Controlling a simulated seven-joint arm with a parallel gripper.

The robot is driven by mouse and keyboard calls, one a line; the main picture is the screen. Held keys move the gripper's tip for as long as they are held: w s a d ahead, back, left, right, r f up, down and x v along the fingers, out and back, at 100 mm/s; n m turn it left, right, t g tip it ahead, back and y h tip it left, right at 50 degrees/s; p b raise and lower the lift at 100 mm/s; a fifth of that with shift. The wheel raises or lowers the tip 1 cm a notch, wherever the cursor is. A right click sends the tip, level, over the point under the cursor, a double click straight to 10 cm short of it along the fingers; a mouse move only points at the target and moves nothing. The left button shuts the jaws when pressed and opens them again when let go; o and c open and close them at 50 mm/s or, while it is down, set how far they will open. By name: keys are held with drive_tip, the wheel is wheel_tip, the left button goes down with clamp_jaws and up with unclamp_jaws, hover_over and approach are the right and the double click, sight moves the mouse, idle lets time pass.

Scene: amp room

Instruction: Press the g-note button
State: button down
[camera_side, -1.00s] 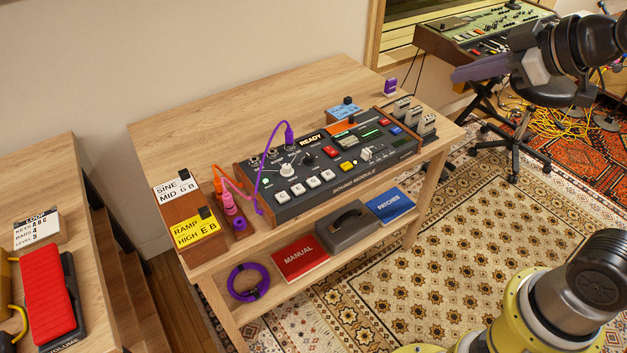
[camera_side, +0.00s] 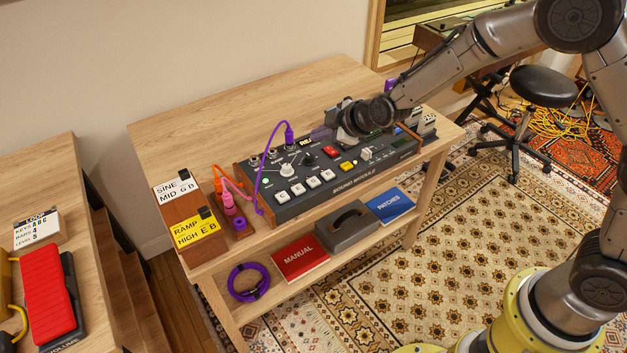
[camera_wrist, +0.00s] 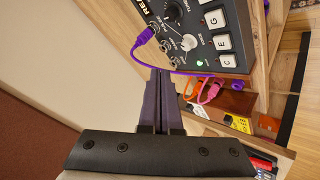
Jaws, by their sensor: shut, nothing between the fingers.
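The sound module (camera_side: 330,200) on the wooden table has a row of white square note buttons along its front left. The g-note button (camera_wrist: 215,18) shows at the top of the wrist view, beyond the E button (camera_wrist: 222,42); in the side view it appears to be the third white button (camera_side: 313,181) from the left. My gripper (camera_side: 320,134) is over the back of the module, with its purple fingers apart from the note buttons. In the wrist view the fingers (camera_wrist: 159,72) are together and empty, beside the purple cable's plug.
A purple cable (camera_side: 264,150) arches over the module's left side. Knobs, a red button (camera_side: 328,151) and a yellow button (camera_side: 346,167) crowd the panel. The table's back left is clear.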

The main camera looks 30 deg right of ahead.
sight(318, 183)
drive_tip(key=shift+s+a+f, duration=0.15)
drive_tip(key=shift+a+f, duration=0.05)
drive_tip(key=shift+f, duration=0.3)
drive_tip(key=shift+s+a+f, duration=0.1)
drive_tip(key=shift+a+f, duration=0.05)
drive_tip(key=shift+f, duration=0.3)
drive_tip(key=shift+f, duration=0.1)
drive_tip(key=shift+f, duration=4.3)
drive_tip(key=shift+f, duration=0.1)
drive_tip(key=shift+f, duration=0.3)
drive_tip(key=shift+f, duration=0.55)
drive_tip(key=shift+r, duration=0.95)
